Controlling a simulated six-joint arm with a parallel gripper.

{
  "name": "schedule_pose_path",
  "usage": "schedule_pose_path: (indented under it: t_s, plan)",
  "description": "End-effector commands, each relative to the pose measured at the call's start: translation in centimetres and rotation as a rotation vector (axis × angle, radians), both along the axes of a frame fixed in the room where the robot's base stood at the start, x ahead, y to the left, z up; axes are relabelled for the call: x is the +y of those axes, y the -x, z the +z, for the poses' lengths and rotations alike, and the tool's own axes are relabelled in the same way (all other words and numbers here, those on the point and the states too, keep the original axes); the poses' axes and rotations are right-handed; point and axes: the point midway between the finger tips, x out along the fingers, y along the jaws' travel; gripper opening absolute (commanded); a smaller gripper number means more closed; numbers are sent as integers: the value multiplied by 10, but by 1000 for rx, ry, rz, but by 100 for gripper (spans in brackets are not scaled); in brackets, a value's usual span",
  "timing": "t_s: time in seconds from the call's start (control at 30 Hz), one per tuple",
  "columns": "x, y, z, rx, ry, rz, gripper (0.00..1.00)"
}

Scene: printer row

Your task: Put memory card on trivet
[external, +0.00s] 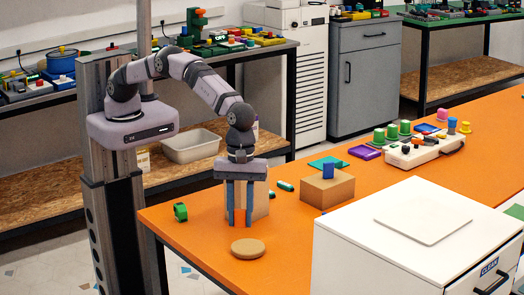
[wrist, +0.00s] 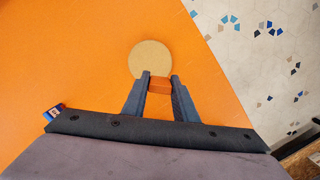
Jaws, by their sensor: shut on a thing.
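The trivet is a round tan disc (external: 248,247) lying flat on the orange table near its front edge. It also shows in the wrist view (wrist: 150,57), just beyond the fingertips. My gripper (external: 238,222) points down above the table, behind the trivet in the external view. In the wrist view my gripper (wrist: 160,80) is shut on a small orange-brown piece, which I take to be the memory card (wrist: 159,88).
A tan block (external: 261,202) stands behind my fingers. A white cabinet (external: 375,255) fills the front right. Table around the trivet is clear.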

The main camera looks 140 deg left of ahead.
Motion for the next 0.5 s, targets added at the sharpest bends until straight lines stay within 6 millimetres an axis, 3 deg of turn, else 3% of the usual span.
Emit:
schedule_pose_path:
  t_s: [0.27, 0.5]
  plan:
    - [0, 0, -7, 1, 1, 0, 5]
    - [0, 1, -32, 3, 0, 0, 5]
